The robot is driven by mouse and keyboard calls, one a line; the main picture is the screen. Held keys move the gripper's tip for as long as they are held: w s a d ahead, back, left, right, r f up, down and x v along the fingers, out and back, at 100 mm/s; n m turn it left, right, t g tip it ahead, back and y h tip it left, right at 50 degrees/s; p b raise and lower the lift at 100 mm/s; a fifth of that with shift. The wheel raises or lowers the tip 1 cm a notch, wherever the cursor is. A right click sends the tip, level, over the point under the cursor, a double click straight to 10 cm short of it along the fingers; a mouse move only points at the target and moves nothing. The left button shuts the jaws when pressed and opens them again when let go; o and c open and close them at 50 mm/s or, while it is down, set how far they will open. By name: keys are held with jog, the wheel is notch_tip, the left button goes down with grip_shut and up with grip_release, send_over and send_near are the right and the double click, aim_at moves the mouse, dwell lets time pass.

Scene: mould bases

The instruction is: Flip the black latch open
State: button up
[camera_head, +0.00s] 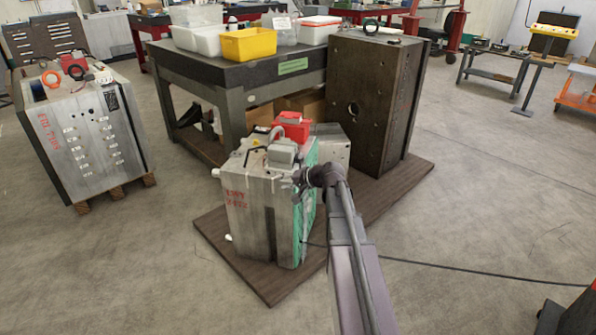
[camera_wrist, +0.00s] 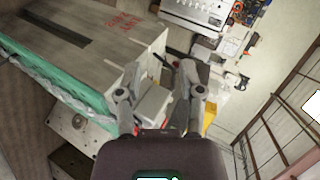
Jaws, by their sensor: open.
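A grey metal mould base (camera_head: 252,205) with red writing and a green right side stands in the middle of the head view. It also fills the upper left of the wrist view (camera_wrist: 95,60). My gripper (camera_head: 303,178) is at its upper right edge, by the green side. In the wrist view my gripper (camera_wrist: 160,72) has its two fingers spread apart, with a light grey block (camera_wrist: 153,104) seen between them. I cannot tell whether they touch it. A dark strip (camera_wrist: 57,28) runs along the mould's face. I cannot make out the black latch for certain.
The mould stands on a brown board (camera_head: 232,262) with a tall dark mould block (camera_head: 372,105) behind right. A bench (camera_head: 225,75) with bins is behind. Another grey mould (camera_head: 85,140) stands left. A cable (camera_head: 450,267) crosses the open floor at right.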

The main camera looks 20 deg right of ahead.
jog(key=w+d+f+m+t+h+b, duration=0.1)
jog(key=w+d+f+m+t+b, duration=0.1)
jog(key=d+b, duration=0.3)
jog(key=w+d+f+m+t+b, duration=0.2)
jog(key=w+d+m+t+b, duration=0.1)
jog(key=d, duration=1)
jog(key=m+t+b, duration=0.1)
jog(key=t+b, duration=0.1)
jog(key=shift+d+h+b, duration=0.3)
jog(key=shift+h+b, duration=0.1)
jog(key=shift+w, duration=0.2)
jog(key=x, duration=1.3)
jog(key=shift+w+a, duration=0.2)
jog(key=shift+w, duration=0.1)
grip_shut()
